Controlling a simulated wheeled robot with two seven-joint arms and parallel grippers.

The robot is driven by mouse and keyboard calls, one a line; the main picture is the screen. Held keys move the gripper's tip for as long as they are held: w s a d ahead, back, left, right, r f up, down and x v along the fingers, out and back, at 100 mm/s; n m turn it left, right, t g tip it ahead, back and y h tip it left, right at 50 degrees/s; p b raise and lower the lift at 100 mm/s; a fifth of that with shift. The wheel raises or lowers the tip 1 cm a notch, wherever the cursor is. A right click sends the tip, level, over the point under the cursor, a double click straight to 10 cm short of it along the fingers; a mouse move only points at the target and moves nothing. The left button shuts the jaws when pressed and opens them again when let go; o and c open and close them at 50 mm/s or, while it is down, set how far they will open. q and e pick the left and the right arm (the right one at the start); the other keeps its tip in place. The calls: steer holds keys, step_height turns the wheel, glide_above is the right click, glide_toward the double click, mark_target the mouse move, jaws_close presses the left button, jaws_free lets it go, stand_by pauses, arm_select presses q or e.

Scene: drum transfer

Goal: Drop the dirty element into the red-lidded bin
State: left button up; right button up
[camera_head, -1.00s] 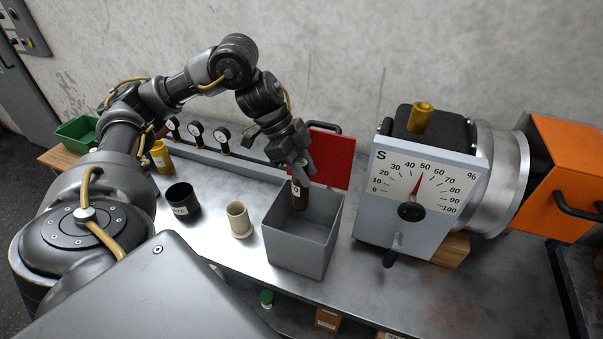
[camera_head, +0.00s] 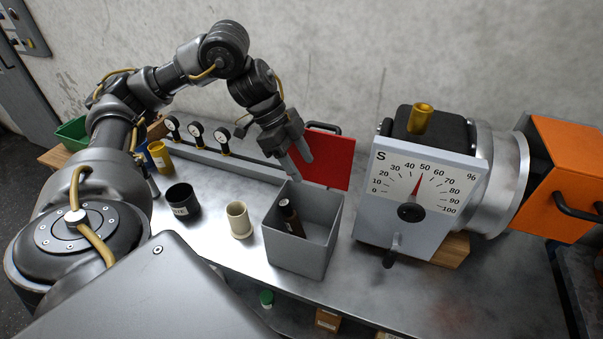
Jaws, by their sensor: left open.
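The dirty element (camera_head: 291,219), a dark brown cylinder with a pale label, is inside the grey bin (camera_head: 299,257), tilted near its left wall. The bin's red lid (camera_head: 328,160) stands open behind it. My left gripper (camera_head: 300,168) is open and empty above the back left rim of the bin, apart from the element. The element's lower end is partly hidden inside the bin. My right gripper is not in view.
A cream cup (camera_head: 239,220) and a black cup (camera_head: 183,202) stand left of the bin. A yellow container (camera_head: 160,156) and several gauges (camera_head: 196,132) are behind. A large dial box (camera_head: 420,195) stands close on the right. The front right bench is clear.

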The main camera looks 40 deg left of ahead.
arm_select(q)
steer(key=p+v, duration=0.2)
steer(key=v, duration=0.6)
steer(key=shift+s+a, duration=0.1)
stand_by(0.4)
